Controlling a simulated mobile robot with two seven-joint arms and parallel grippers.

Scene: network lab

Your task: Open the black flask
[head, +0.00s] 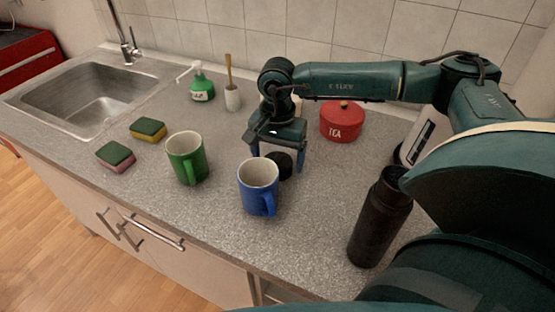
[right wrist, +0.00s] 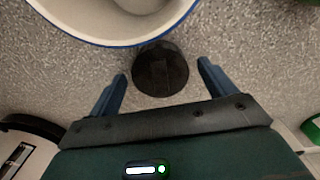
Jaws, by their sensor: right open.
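The black flask (head: 378,222) stands upright on the counter at the right of the head view, close to my right arm. Its narrower top looks uncapped. A round black lid (head: 281,167) lies on the counter behind the blue mug. My right gripper (head: 277,160) is above the counter, pointing down, with its blue fingers open around or just above the lid. In the right wrist view the lid (right wrist: 160,69) shows between the spread fingertips (right wrist: 162,72), with gaps on both sides. My left gripper is not in view.
A blue mug (head: 259,188) stands just in front of the lid, with a green mug (head: 187,158) to its left. A red tea tin (head: 341,121) is behind at the right. Two sponges (head: 148,129), a soap bottle (head: 201,87) and a sink (head: 85,98) are further left.

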